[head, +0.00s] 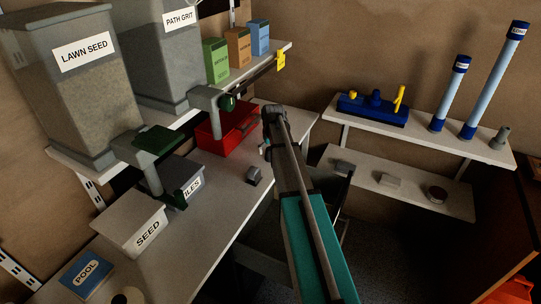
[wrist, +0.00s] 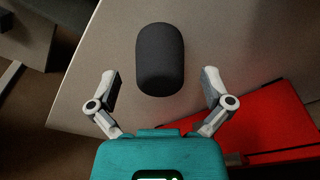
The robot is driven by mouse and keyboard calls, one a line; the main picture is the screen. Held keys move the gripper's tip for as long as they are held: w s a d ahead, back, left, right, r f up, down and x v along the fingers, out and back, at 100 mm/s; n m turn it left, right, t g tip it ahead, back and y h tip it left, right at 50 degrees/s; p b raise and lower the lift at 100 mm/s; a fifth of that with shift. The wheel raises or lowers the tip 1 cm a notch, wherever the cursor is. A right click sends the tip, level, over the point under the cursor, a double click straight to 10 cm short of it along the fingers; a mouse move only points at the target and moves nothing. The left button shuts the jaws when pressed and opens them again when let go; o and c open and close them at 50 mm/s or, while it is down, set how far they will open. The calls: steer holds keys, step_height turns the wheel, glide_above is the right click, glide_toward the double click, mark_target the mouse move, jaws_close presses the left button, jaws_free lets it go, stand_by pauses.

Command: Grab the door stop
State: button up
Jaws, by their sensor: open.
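A dark grey rounded block, apparently the door stop (wrist: 160,58), sits on the pale bench top in the wrist view. It lies between and just beyond the two fingertips of my gripper (wrist: 160,78), with a gap on each side. In the head view a small grey block (head: 253,176) on the bench seems to be this same thing. My gripper (head: 265,149) is open and empty there, beside the red bin, partly hidden by my arm.
The red bin (head: 225,133) is close to my gripper and also shows in the wrist view (wrist: 285,125). The bench edge runs close by the block. A seed box (head: 130,226) stands nearer on the bench. A lower shelf (head: 410,192) at right holds small items.

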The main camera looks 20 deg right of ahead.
steer(key=c, duration=1.3)
steer(key=shift+r, duration=0.1)
step_height(320, 180, up, 3)
steer(key=p, duration=0.3)
steer(key=shift+f, duration=0.2)
steer(key=s+d+r+p, duration=0.1)
steer(key=s+r+p, duration=0.2)
steer(key=s, duration=0.1)
steer(key=s+d+r+p, duration=0.1)
steer(key=s+r+p, duration=0.2)
steer(key=s, duration=0.2)
steer(key=s+d+r+p, duration=0.2)
steer(key=s+r+p, duration=0.2)
steer(key=shift+s+r, duration=0.1)
steer(key=shift+s, duration=0.15)
